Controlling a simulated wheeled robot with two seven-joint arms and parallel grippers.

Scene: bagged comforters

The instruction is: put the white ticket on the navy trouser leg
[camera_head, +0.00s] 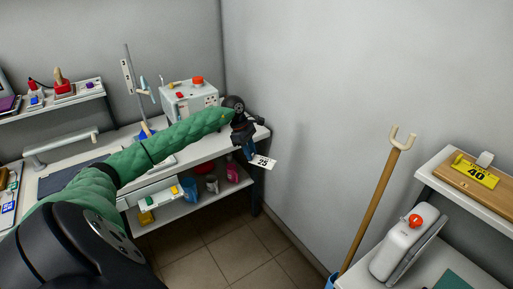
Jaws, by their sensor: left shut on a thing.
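My left gripper (249,152) is at the far right end of the back workbench, reached by my green-sleeved arm. It is shut on a white ticket (264,162) marked 25, which sticks out from the fingertips to the right, apart from the wall. A flat dark navy cloth (72,175), which looks like the navy trouser leg, lies on the bench at the left, well away from the ticket. My arm covers part of it. My right gripper is not in view.
A white machine (190,99) with red knobs stands on the workbench (214,146) behind my arm. Bottles (190,190) stand on its lower shelf. At right are a wooden pole (377,205), a white device (404,243) and a shelf with a yellow 40 tag (476,172). The floor between is clear.

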